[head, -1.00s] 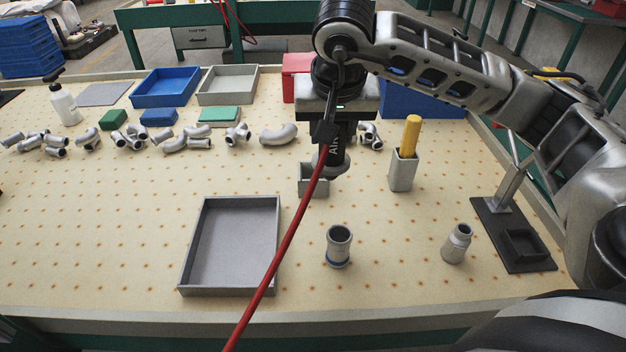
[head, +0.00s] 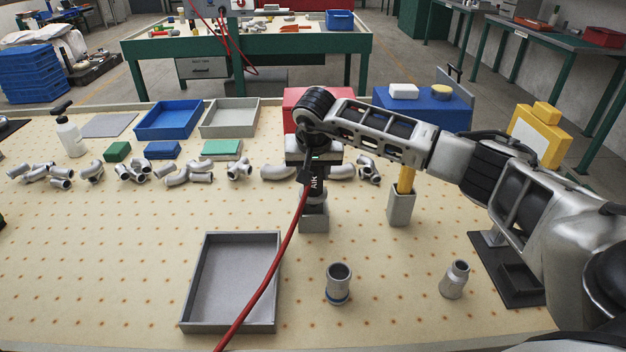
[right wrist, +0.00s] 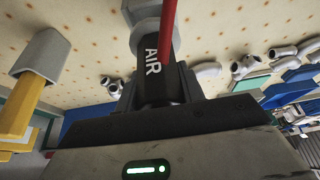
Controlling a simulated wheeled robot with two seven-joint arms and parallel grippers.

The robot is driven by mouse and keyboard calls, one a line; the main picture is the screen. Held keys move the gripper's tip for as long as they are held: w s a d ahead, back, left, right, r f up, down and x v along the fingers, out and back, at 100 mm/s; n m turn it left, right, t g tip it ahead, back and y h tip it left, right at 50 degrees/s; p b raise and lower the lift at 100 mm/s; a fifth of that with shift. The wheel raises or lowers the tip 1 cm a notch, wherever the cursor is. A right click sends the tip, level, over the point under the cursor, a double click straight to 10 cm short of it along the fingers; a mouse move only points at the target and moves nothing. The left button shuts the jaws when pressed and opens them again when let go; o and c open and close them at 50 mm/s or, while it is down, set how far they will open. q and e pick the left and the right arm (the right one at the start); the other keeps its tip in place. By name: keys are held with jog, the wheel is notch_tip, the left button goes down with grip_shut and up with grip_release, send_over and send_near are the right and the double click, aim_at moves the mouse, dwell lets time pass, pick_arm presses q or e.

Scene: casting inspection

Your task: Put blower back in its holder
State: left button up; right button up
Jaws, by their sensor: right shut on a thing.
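The blower (head: 315,186) is a black cylinder marked AIR with a red hose running from it toward the front. My right gripper (head: 314,160) is shut on it and points down. The blower also shows in the right wrist view (right wrist: 153,65), close in front of the gripper. The grey box-shaped holder (head: 313,221) stands on the table directly below the blower. The blower's lower end meets the holder's top in the head view; I cannot tell how deep it sits inside. My left gripper is not in view.
A grey holder (head: 401,208) with a yellow-handled tool stands to the right. A grey tray (head: 188,283) lies front left, crossed by the hose. Two metal fittings (head: 338,284) (head: 455,280) stand in front. Several pipe elbows line the back.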

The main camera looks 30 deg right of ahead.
aim_at(313, 183)
jog(key=shift+w+f+p, duration=0.2)
jog(key=shift+f+p, duration=0.3)
jog(key=shift+f, duration=0.7)
jog(key=shift+d+f, duration=0.1)
jog(key=shift+f, duration=0.2)
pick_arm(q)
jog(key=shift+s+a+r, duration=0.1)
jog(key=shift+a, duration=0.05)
pick_arm(e)
jog(key=shift+f, duration=0.1)
jog(key=shift+f, duration=0.25)
jog(key=o, duration=1)
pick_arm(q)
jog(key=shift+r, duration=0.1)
pick_arm(e)
jog(key=shift+r, duration=0.1)
